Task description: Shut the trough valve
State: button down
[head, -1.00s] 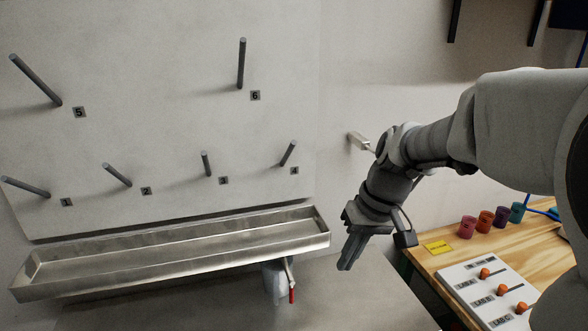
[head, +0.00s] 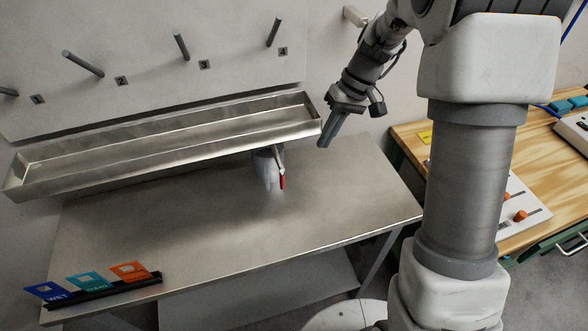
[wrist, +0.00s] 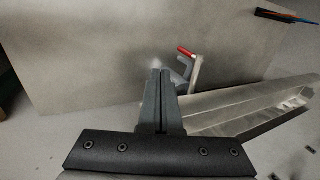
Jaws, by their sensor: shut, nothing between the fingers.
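The metal trough (head: 175,148) runs along the wall under the pegs. Its valve has a red-tipped lever handle (head: 282,181) that hangs down below the trough's underside, towards its right end, beside a pale translucent vessel (head: 265,170). My gripper (head: 325,143) is shut and empty, near the trough's right end, above and to the right of the valve. In the wrist view my shut fingers (wrist: 158,72) point towards the table, and the red handle (wrist: 186,52) shows just beyond them to the right. The gripper looks apart from the handle.
A steel table (head: 200,225) stands below the trough, mostly bare. A rack (head: 105,291) with WET, CLEAN and orange cards sits at its front left. Pegs (head: 182,47) stick out of the wall board. A wooden bench (head: 412,137) with a control panel is at the right.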

aim_at(282, 177)
jog(key=s+a+f+p, duration=0.1)
jog(key=s+a+f, duration=0.1)
jog(key=a+f, duration=0.5)
jog(key=shift+d+x, duration=0.2)
jog(key=shift+x, duration=0.95)
jog(key=shift+f, duration=0.15)
